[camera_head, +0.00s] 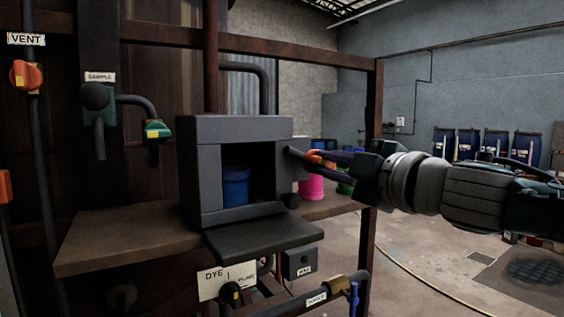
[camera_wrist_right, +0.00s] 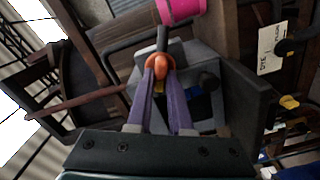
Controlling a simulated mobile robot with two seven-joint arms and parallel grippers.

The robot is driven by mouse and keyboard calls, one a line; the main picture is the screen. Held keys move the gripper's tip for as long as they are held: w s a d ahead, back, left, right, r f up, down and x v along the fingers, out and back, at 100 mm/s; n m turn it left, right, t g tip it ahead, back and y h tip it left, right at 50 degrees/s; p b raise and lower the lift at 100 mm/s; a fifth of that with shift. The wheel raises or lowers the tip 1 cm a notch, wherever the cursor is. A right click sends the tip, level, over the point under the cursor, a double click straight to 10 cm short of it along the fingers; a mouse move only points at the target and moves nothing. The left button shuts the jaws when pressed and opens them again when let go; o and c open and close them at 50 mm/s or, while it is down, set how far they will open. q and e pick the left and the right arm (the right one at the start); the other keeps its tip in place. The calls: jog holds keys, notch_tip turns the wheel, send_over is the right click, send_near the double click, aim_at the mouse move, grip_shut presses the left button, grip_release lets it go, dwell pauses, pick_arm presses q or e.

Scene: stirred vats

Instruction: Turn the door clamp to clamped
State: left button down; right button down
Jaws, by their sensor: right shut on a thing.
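A grey box (camera_head: 192,165) stands on the wooden shelf with its front open and a blue tub (camera_head: 236,186) inside. Its dark door (camera_head: 263,234) hangs folded down, flat, below the opening. An orange clamp handle (camera_head: 315,155) on a dark stem sticks out from the box's right side. My right gripper (camera_head: 318,160) reaches in from the right with its purple fingers shut on the handle and partly hides it. In the right wrist view, the fingertips (camera_wrist_right: 160,78) close around the orange handle (camera_wrist_right: 163,63). My left gripper is not in view.
A pink container (camera_head: 311,185) stands just right of the box, behind my fingers. The wooden shelf (camera_head: 110,235) is bare to the left. Pipes with a green valve (camera_head: 157,131) and an orange VENT valve (camera_head: 26,75) are at the left. A steel post (camera_head: 371,150) stands near my right arm.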

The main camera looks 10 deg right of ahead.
jog(key=n, duration=0.4)
jog(key=shift+n, duration=0.3)
jog(key=shift+f, duration=0.1)
jog(key=shift+n, duration=0.3)
jog(key=c, duration=0.8)
grip_release()
jog(key=shift+s, duration=0.1)
